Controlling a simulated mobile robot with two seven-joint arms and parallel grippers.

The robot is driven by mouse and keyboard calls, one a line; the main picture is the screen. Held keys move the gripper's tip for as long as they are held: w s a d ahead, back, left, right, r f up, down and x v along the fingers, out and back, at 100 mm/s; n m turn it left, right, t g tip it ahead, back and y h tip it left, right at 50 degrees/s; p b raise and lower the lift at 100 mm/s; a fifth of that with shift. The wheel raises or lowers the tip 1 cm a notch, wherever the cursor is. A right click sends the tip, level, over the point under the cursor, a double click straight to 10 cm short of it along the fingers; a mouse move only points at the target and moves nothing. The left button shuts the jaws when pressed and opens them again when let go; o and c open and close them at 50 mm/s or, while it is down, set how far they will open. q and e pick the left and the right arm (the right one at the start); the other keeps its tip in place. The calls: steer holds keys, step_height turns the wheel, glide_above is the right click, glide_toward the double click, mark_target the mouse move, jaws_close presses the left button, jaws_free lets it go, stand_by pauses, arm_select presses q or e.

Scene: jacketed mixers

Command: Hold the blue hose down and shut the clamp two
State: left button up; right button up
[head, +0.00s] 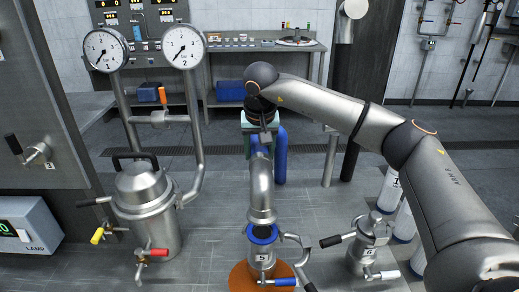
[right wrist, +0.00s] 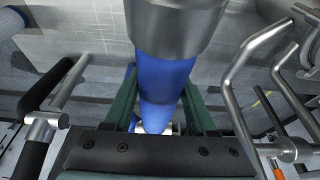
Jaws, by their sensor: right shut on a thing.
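The blue hose (right wrist: 165,85) runs out below a steel sleeve (right wrist: 176,25) in the right wrist view. It passes between the green fingers of my right gripper (head: 260,137), which is shut on it. In the head view an upright blue piece (head: 281,155) shows just right of this gripper; I cannot tell whether it is the same hose. A steel elbow (head: 261,190) comes down below the gripper to a blue-ringed vessel marked 5 (head: 263,258). I cannot make out which fitting is clamp two. My left gripper is not in view.
A lidded steel vessel (head: 147,205) with yellow and red handles stands left, under two gauges (head: 106,50) on pipes. A small vessel marked 6 (head: 366,245) stands right, near white cylinders (head: 389,190). A workbench (head: 265,46) is at the back. Open tiled floor lies between.

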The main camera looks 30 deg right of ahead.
steer(key=shift+f+b, duration=0.3)
steer(key=shift+f, duration=0.95)
